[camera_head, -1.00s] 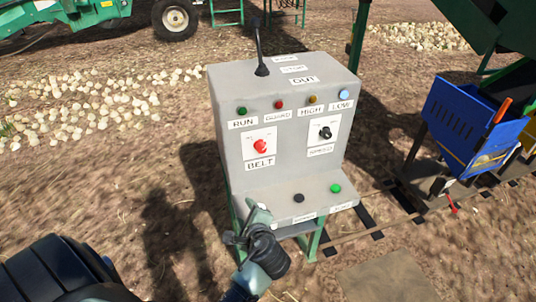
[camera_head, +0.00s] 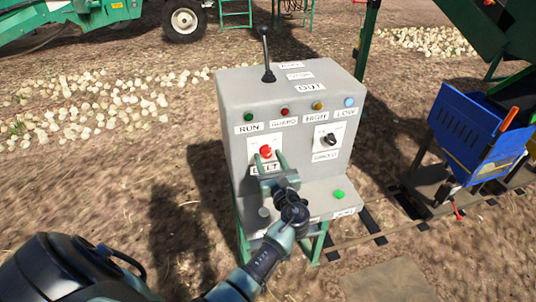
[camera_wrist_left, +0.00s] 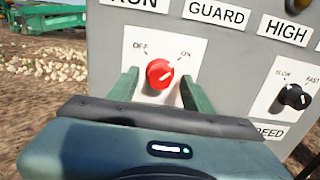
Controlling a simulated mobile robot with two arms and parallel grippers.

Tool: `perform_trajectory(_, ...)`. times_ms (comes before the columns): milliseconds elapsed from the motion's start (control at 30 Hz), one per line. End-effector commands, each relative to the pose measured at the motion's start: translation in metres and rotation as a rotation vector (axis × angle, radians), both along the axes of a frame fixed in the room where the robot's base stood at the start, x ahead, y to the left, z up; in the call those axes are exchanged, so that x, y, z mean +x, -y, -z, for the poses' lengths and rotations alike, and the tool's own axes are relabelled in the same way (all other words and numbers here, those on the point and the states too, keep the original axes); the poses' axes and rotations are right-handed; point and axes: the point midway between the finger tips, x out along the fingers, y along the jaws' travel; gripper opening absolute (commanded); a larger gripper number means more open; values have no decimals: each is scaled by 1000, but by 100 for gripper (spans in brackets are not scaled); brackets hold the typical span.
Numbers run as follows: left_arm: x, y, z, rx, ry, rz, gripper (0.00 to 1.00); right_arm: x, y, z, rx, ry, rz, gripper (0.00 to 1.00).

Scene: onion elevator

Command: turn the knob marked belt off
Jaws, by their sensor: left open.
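The red belt knob (camera_head: 266,151) is on a white plate on the front of the grey control box (camera_head: 235,98). In the left wrist view the red knob (camera_wrist_left: 160,74) sits between the words OFF and ON, and its white mark points up and right, towards ON. My left gripper (camera_head: 268,160) is open, with one finger on each side of the knob. In the left wrist view my left gripper (camera_wrist_left: 160,90) shows gaps between both fingers and the knob. The BELT label is partly hidden behind the gripper. My right gripper is not in view.
A black speed knob (camera_head: 330,139) is to the right. A black lever (camera_head: 266,55) stands on top of the box. A green button (camera_head: 338,195) is on the lower ledge. A blue crate (camera_head: 468,130) stands at the right. Onions (camera_head: 90,105) lie on the ground.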

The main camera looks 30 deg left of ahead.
Motion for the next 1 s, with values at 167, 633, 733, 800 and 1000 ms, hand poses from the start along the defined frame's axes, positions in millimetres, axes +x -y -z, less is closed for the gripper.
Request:
perform_trajectory(167,8,-9,0,-2,1,0,50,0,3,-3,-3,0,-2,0)
perform_trajectory(633,8,-10,1,-3,1,0,0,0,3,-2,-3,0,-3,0)
perform_trajectory(733,8,-10,1,-4,2,0,0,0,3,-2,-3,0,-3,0)
perform_trajectory(800,8,-10,1,-7,6,0,0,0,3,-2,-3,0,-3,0)
perform_trajectory(1000,8,-9,3,-42,46,0,0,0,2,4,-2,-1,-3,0)
